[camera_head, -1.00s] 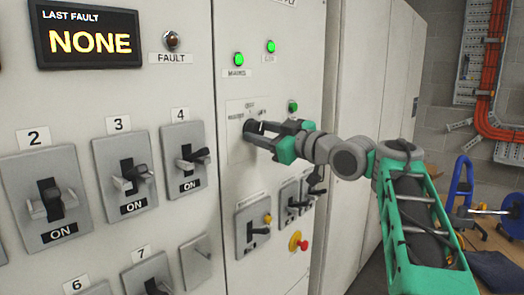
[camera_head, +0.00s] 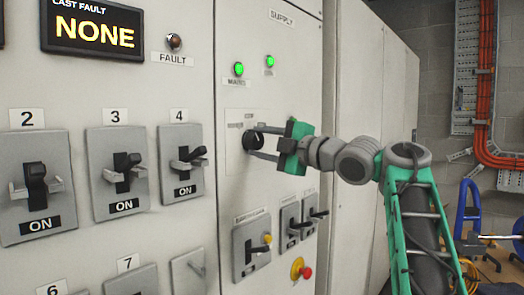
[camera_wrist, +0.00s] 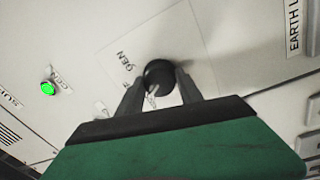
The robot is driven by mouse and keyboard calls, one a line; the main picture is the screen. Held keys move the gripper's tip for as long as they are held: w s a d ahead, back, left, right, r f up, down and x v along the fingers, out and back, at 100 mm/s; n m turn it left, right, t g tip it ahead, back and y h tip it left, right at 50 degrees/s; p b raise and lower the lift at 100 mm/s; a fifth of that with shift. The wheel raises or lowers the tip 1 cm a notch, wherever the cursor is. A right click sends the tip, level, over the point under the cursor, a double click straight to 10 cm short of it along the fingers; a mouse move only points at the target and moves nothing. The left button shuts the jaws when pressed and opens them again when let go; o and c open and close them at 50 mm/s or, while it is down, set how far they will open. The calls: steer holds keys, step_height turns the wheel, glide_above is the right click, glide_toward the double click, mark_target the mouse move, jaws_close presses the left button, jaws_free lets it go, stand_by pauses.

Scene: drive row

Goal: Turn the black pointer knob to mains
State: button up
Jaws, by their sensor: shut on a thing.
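The black pointer knob (camera_head: 249,141) sits on a pale label plate on the grey cabinet door. It also shows in the wrist view (camera_wrist: 159,74), with a white mark on its lower side. My gripper (camera_head: 259,142) reaches in from the right with one finger above the other, and it is shut on the knob. In the wrist view the two fingers (camera_wrist: 158,88) lie on either side of the knob. The position labels are partly hidden or too small to read fully; "GEN" shows beside the knob in the wrist view. I cannot tell exactly which position the knob points to.
A green lamp marked mains (camera_head: 239,69) and a second green lamp (camera_head: 269,61) are lit above the knob. Below are lever switches (camera_head: 251,247) and a red button (camera_head: 306,272). Breaker levers (camera_head: 183,160) stand to the left. A blue-framed item stands far right.

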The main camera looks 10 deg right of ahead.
steer(key=shift+r+n+y+b, duration=0.15)
steer(key=shift+n+b, duration=0.1)
steer(key=shift+n, duration=0.75)
steer(key=shift+r+n+y+b, duration=0.15)
steer(key=shift+n+b, duration=0.1)
steer(key=shift+n, duration=0.75)
steer(key=o, duration=1.3)
steer(key=shift+w+f, duration=0.15)
steer(key=shift+f, duration=0.05)
steer(key=shift+o, duration=0.2)
steer(key=b+v, duration=0.1)
steer(key=v, duration=0.6)
steer(key=shift+s+d, duration=0.25)
steer(key=shift+s, duration=0.1)
steer(key=shift+r, duration=0.1)
